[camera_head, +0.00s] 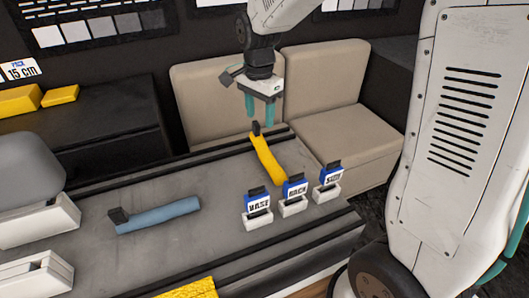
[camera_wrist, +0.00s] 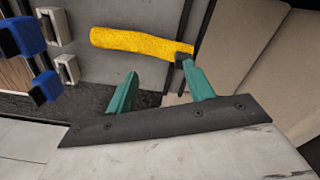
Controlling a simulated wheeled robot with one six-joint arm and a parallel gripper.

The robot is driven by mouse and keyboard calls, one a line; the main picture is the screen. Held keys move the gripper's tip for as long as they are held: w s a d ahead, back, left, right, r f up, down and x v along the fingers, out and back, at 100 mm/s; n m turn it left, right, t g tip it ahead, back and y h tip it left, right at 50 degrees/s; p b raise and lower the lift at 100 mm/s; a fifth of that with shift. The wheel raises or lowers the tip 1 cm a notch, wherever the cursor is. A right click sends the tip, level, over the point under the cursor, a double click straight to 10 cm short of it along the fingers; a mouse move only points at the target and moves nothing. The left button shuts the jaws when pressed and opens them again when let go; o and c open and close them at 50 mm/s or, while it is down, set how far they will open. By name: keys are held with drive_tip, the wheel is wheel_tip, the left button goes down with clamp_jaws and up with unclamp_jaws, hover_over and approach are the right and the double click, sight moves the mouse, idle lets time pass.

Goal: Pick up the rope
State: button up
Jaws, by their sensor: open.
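Nothing in view is plainly a rope. A yellow strip-like piece with a black end (camera_head: 267,158) lies near the far edge of the grey table (camera_head: 190,240); the wrist view shows it too (camera_wrist: 140,42). A similar blue piece with a black end (camera_head: 160,215) lies at the left middle of the table. My gripper (camera_head: 260,118) hangs above the black end of the yellow piece, teal fingers pointing down. In the wrist view its fingers (camera_wrist: 161,72) are apart with nothing between them, and the yellow piece lies beyond them.
Small blue-and-white labelled holders (camera_head: 293,195) stand at the table's right side. Beige seats (camera_head: 350,140) stand behind it. White cases (camera_head: 35,220) are at left; yellow blocks (camera_head: 20,100) sit on a dark cabinet. The table's middle has free room.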

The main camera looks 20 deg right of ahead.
sight(256, 123)
drive_tip(key=w+m, duration=0.1)
drive_tip(key=w+r+m+t, duration=0.1)
drive_tip(key=m, duration=0.1)
drive_tip(key=shift+w+r, duration=0.1)
drive_tip(key=shift+w, duration=0.3)
drive_tip(key=shift+w+a+m, duration=0.1)
drive_tip(key=shift+m, duration=0.5)
drive_tip(key=shift+f, duration=0.55)
drive_tip(key=f, duration=0.4)
drive_tip(key=w+f, duration=0.1)
drive_tip(key=f, duration=0.1)
drive_tip(key=shift+d+f, duration=0.3)
drive_tip(key=shift+f, duration=0.05)
clamp_jaws()
